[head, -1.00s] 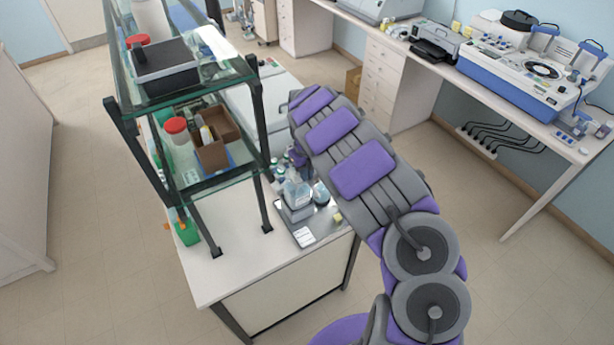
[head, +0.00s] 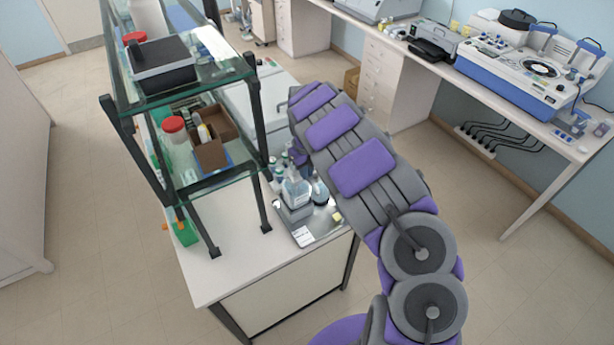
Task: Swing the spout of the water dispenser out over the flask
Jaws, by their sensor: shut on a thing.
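A clear flask (head: 296,192) stands upright on a small grey balance on the near end of the white bench. I cannot tell for certain which of these vessels belongs to the water dispenser. My gripper (head: 297,157) is a small purple patch at the far end of my arm, just behind and above the flask. It is shut on the spout, but its fingertips and the spout are too small and covered to make out.
A glass shelf rack (head: 185,85) on dark posts stands left of the flask, holding a black box and red-capped jars. Small bottles (head: 283,167) crowd behind the flask. The bench's front left (head: 232,258) is clear. A side counter (head: 470,90) with machines runs along the right wall.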

